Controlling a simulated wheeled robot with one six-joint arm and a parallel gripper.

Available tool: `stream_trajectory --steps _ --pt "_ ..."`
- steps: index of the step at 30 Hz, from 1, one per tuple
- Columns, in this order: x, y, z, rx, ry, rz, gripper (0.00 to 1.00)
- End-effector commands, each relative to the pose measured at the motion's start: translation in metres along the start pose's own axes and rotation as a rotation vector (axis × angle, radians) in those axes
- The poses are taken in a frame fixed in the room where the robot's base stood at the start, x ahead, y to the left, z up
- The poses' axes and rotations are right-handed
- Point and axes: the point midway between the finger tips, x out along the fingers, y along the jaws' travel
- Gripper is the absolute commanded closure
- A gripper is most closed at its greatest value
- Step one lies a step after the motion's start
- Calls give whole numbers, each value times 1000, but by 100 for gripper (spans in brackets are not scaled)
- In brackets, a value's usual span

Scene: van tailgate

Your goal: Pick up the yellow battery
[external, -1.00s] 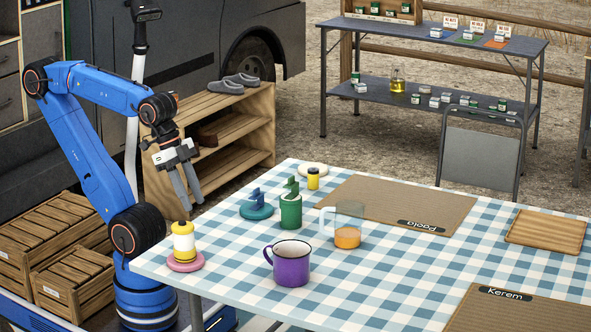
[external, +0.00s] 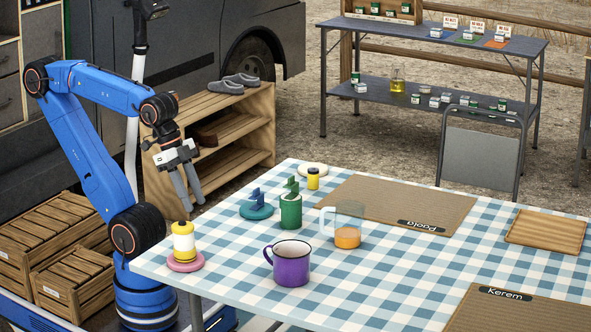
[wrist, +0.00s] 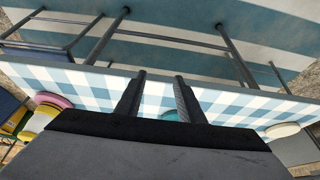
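A small yellow cylinder (external: 313,178), which looks like the yellow battery, stands upright on the checked table (external: 400,262) near its far left edge. My gripper (external: 193,201) is open and empty, pointing down beyond the table's left edge, well apart from the cylinder. In the wrist view my two fingers (wrist: 157,92) are apart with nothing between them close up.
A yellow-and-white container (external: 184,243) stands on a pink disc (external: 187,263) at the table's left corner. A teal disc (external: 257,211), purple mug (external: 291,265) and clear glass jug (external: 349,222) stand nearby. A brown mat (external: 390,200) lies right of the cylinder.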

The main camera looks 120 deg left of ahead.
Motion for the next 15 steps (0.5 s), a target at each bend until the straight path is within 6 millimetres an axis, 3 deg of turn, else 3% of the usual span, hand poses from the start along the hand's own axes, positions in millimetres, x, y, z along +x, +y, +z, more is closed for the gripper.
stream_trajectory --steps 7,8,9,15 --pt "0 0 0 0 0 0 65" --pt "0 0 0 0 0 0 63" --pt "0 0 0 0 0 0 53" --pt "0 0 0 0 0 0 53"
